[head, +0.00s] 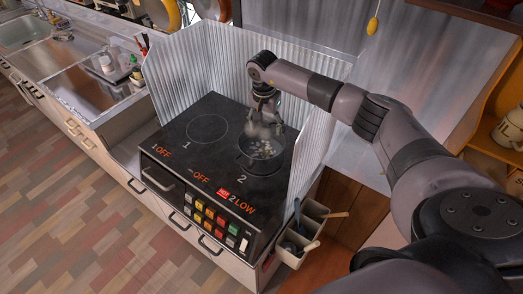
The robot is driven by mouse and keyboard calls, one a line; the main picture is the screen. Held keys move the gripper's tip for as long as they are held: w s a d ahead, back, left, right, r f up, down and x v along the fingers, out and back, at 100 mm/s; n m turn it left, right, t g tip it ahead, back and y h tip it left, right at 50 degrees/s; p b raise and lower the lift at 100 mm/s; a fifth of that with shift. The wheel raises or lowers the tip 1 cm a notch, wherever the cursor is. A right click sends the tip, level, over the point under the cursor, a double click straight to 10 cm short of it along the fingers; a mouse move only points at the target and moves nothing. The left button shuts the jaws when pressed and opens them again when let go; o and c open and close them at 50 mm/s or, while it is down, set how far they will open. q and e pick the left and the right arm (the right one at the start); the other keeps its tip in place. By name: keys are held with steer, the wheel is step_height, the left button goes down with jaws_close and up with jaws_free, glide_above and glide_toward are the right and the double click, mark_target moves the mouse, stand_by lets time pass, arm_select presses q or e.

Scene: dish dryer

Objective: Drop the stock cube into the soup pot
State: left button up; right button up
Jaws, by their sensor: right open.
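A dark soup pot (260,156) stands on the burner marked 2 of the black stove top, with pale pieces and some steam in it. My right gripper (266,122) is directly above the pot, pointing down, and its jaws are open. Its fingertips are small and partly blurred by steam. I cannot make out the stock cube, either in the gripper or among the pieces in the pot. My left gripper is not in view.
The stove panel (196,205) shows burner 2 on LOW and HOT. Corrugated metal screens (188,75) stand behind and beside the stove. A utensil holder (299,235) is at the stove's right front. Burner 1 (207,128) is empty. A sink (25,32) is far left.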

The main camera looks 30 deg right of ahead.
step_height(320, 180, up, 12)
steer(key=a, duration=0.1)
steer(key=shift+s, duration=0.35)
steer(key=shift+a, duration=0.1)
stand_by(0.3)
